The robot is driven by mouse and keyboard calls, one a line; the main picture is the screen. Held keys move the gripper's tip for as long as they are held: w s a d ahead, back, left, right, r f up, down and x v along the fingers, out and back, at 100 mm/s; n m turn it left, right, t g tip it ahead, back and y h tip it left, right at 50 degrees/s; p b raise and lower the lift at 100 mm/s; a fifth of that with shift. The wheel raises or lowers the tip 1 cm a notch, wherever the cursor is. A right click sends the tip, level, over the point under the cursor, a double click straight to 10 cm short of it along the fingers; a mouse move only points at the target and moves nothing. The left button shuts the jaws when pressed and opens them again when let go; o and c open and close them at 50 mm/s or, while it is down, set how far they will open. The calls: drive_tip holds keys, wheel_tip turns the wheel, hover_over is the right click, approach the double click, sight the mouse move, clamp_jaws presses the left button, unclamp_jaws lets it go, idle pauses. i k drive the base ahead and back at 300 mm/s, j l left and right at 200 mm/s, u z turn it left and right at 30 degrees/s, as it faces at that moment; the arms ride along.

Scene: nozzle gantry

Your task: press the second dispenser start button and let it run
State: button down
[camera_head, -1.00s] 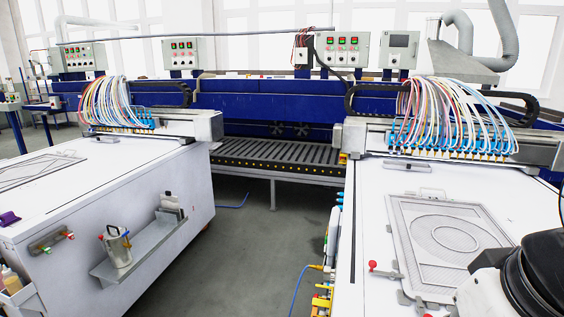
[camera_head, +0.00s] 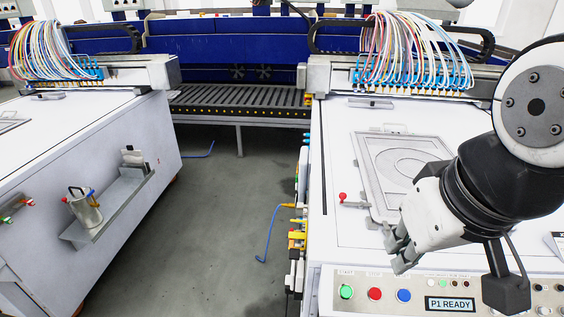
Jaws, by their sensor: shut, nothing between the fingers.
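A control panel (camera_head: 328,300) runs along the front edge of the right-hand machine. It has a green button (camera_head: 346,291) under a START label, a red button (camera_head: 374,294) and a blue button (camera_head: 403,296). A display (camera_head: 450,304) beside them reads P1 READY. More small buttons (camera_head: 541,287) show at the right, with labels too small to read. Which control belongs to the second dispenser I cannot tell. My gripper (camera_head: 398,258) is shut and empty, pointing down-left above the panel's back edge in the picture. It appears apart from the buttons.
A framed screen (camera_head: 372,160) lies on the white table, partly behind my gripper. A red-knobbed clamp (camera_head: 343,197) stands at its left. Coloured hoses (camera_head: 410,55) feed the nozzle gantry behind. A grey floor aisle (camera_head: 215,235) separates the left-hand machine (camera_head: 60,160).

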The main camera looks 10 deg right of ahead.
sight(347, 291)
drive_tip(key=i+j, duration=0.1)
drive_tip(key=j, duration=0.4)
drive_tip(key=i+j, duration=0.1)
drive_tip(key=j, duration=0.4)
drive_tip(key=i+j, duration=0.1)
drive_tip(key=j, duration=0.4)
drive_tip(key=i+j, duration=0.1)
drive_tip(key=j, duration=0.45)
drive_tip(key=i+j, duration=0.1)
drive_tip(key=j, duration=0.4)
drive_tip(key=i+j, duration=0.1)
drive_tip(key=j, duration=0.4)
drive_tip(key=i+j, duration=0.1)
drive_tip(key=j, duration=0.4)
drive_tip(key=i+j, duration=0.15)
drive_tip(key=j, duration=0.35)
drive_tip(key=z, duration=2.3)
